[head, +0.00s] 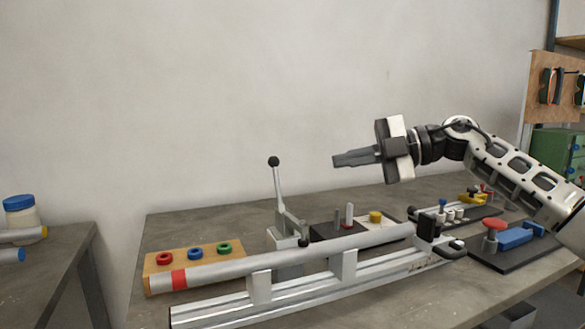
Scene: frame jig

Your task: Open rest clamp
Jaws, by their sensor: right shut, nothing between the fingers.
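The clamp (287,226) stands behind a long grey tube, at the tube's middle left. Its metal lever (279,187) points up, leaning slightly left, with a black ball knob (274,161) on top. A second small dark knob (303,242) shows low at the clamp's front, by the tube. The tube (235,264), with a red band near its left end, lies on the uprights of an aluminium rail. My right gripper (335,160) is shut and empty, in the air to the right of the lever knob, pointing left and not touching it. My left gripper is out of view.
A wooden board (153,262) with red, blue and green rings lies at the left. A black plate (325,232) with pegs and a yellow part is behind the tube. A black block (430,228) stands at the tube's right end. Fixtures with red and blue parts (515,238) fill the right.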

